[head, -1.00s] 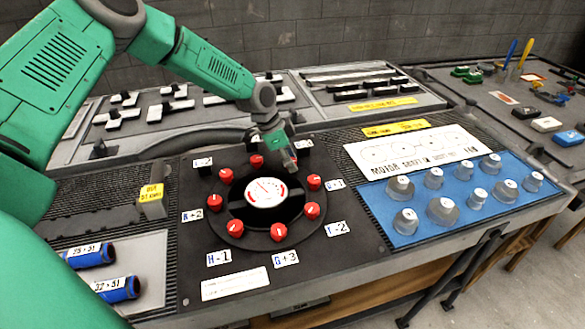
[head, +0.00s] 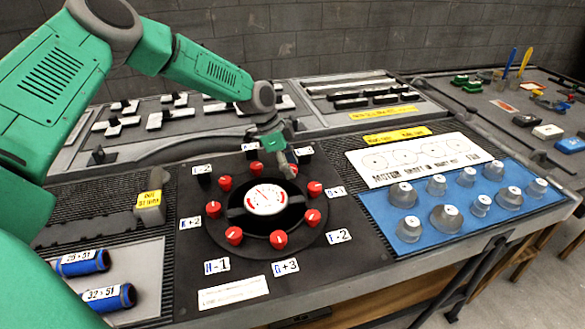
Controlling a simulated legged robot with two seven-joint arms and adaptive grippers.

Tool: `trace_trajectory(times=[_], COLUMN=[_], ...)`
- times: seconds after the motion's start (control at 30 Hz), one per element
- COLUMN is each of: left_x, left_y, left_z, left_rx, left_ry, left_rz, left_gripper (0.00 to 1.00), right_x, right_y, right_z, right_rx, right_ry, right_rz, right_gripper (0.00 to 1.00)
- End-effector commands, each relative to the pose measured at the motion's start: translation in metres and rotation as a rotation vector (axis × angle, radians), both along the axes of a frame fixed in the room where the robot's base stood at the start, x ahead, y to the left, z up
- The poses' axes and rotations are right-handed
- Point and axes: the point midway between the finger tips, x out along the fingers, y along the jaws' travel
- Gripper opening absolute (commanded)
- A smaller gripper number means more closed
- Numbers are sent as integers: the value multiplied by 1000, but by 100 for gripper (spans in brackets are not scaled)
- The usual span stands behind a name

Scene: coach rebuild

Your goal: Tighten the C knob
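A round black dial plate with a ring of red knobs sits on a dark panel (head: 205,272). A white gauge (head: 265,199) is at its centre. Red knobs show at the upper left (head: 256,168), right (head: 315,188), lower right (head: 312,217) and front (head: 278,239). Small letter-and-number tags stand around the ring; I cannot make out a C on any of them. My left gripper (head: 287,170) points down at the ring's far right side, over a red knob it mostly hides. Whether its fingers are open or touch that knob is unclear. My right gripper is out of view.
A blue tray (head: 470,231) with several grey knobs lies to the right, below a white motor chart (head: 420,160). Blue cylinders (head: 82,262) lie at the lower left. A yellow-tagged block (head: 150,207) stands left of the dial. Switch panels run behind.

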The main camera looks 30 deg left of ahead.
Motion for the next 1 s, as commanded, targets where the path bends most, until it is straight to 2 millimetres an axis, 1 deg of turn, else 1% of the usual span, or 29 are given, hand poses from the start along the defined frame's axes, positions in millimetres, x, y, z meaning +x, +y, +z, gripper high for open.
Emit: trace_trajectory(times=[0.27,0.37,0.47,0.8,0.9,1.0], left_x=[0,-1,-2,-14,-17,-19], left_y=[-2,-2,2,29,36,41], left_z=[-2,1,12,76,90,100], left_rx=[-2,-2,-1,-4,-6,-5], left_ry=[6,6,4,1,2,4], left_rz=[-3,-3,-1,0,0,1], left_gripper=[49,49,49,49,49,49], right_x=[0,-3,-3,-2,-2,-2], right_y=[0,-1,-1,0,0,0], right_z=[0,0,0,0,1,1], right_rx=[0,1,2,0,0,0], right_ry=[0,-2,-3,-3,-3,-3], right_rz=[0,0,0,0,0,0], right_gripper=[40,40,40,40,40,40])
